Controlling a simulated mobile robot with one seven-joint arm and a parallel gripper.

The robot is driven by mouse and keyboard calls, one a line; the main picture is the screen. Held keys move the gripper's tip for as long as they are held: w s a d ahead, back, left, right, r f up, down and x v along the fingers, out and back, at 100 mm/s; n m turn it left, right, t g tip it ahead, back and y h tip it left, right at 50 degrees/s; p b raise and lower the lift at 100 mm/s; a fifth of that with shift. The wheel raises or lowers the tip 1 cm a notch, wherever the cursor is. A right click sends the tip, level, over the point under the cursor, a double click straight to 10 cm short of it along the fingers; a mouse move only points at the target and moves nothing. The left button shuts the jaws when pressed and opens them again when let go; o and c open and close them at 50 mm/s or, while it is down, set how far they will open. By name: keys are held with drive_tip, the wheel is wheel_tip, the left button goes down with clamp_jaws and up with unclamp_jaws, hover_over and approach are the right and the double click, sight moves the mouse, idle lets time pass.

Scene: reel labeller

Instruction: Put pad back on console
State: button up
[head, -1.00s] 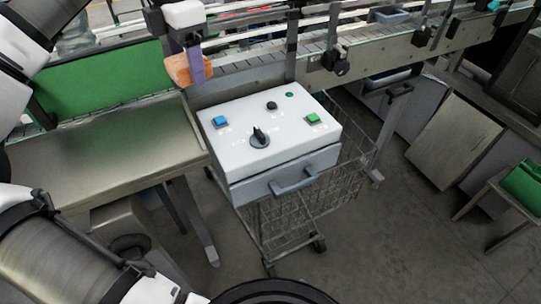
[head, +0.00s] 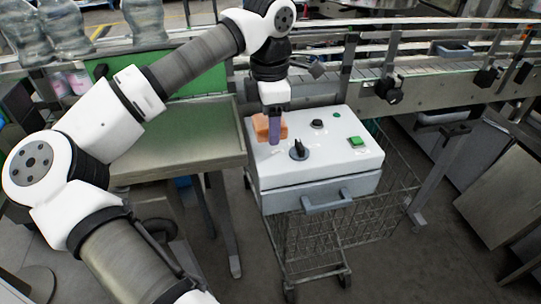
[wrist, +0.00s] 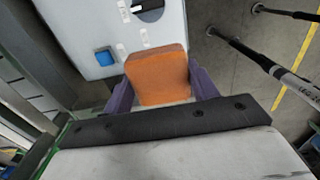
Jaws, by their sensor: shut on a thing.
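The orange pad (head: 261,126) is a small block held between the purple fingers of my gripper (head: 275,130). In the wrist view the pad (wrist: 157,76) sits between both fingers (wrist: 160,88). The console (head: 340,158) is a white box with a black knob (head: 298,150), a green button (head: 356,141) and a black button (head: 317,124). In the head view the pad is in front of the console's back left part; I cannot tell whether it touches the top. The blue button (wrist: 105,56) shows in the wrist view beside the pad but is hidden in the head view.
A metal table (head: 180,150) with a green panel (head: 190,85) stands left of the console. A conveyor (head: 430,70) runs behind. A wire cart (head: 335,235) is below the console, which has a grey front handle (head: 327,202). Floor is open at the front right.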

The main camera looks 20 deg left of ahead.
sight(270, 159)
wheel_tip(270, 159, down, 7)
drive_tip(key=b, duration=0.3)
drive_tip(key=shift+f, duration=0.2)
drive_tip(key=shift+f+b, duration=0.1)
drive_tip(key=shift+b, duration=0.2)
drive_tip(key=o, duration=1)
wheel_tip(270, 159, up, 12)
drive_tip(key=shift+r+b, duration=0.15)
drive_tip(key=shift+b, duration=0.6)
